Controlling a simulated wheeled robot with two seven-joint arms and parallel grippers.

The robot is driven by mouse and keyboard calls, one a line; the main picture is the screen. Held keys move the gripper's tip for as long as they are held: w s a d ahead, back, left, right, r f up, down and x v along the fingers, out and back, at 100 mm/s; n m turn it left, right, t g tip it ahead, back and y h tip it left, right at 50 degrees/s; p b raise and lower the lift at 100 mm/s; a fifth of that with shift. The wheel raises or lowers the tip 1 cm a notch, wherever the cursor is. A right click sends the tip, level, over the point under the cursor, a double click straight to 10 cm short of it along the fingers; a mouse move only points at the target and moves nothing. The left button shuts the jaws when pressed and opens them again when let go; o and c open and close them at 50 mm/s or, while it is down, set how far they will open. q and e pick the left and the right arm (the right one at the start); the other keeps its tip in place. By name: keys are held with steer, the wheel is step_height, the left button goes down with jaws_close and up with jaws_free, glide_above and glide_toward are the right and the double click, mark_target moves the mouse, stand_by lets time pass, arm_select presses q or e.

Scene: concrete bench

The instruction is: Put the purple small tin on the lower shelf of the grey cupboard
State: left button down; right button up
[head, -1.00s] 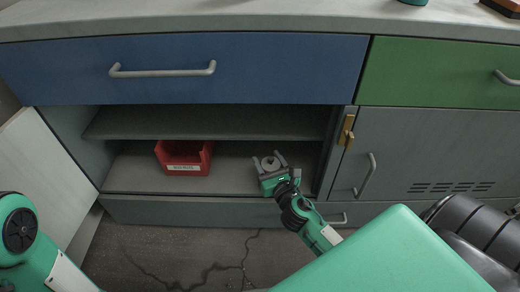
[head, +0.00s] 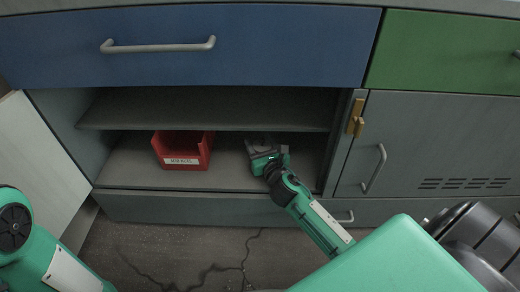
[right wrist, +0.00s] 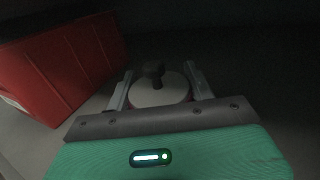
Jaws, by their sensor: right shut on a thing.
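The grey cupboard stands open on its left side, and its lower shelf (head: 130,172) shows under a middle board. My right gripper (head: 258,145) reaches in over the right part of the lower shelf. In the right wrist view, my right gripper (right wrist: 158,82) is shut on a small round tin (right wrist: 155,95) with a pale lid and dark knob. The tin's side is mostly hidden, so its purple colour is hard to make out. I cannot tell whether it touches the shelf. My left gripper is out of view; only part of the left arm shows.
A red bin (head: 182,160) with a white label stands on the lower shelf, left of my right gripper; it also shows close by in the right wrist view (right wrist: 60,70). The middle board (head: 200,120) lies above. The open door (head: 35,160) is at the left.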

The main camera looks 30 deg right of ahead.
steer(key=shift+f, duration=0.25)
steer(key=o, duration=1.1)
steer(key=shift+c, duration=0.2)
steer(key=shift+r, duration=0.1)
steer(key=shift+s, duration=0.1)
steer(key=s, duration=0.2)
steer(key=s+p, duration=0.1)
steer(key=s, duration=0.1)
steer(key=s+a, duration=0.1)
steer(key=s, duration=0.2)
steer(key=shift+s+a, duration=0.1)
steer(key=shift+r+p, duration=0.15)
steer(key=shift+p, duration=0.15)
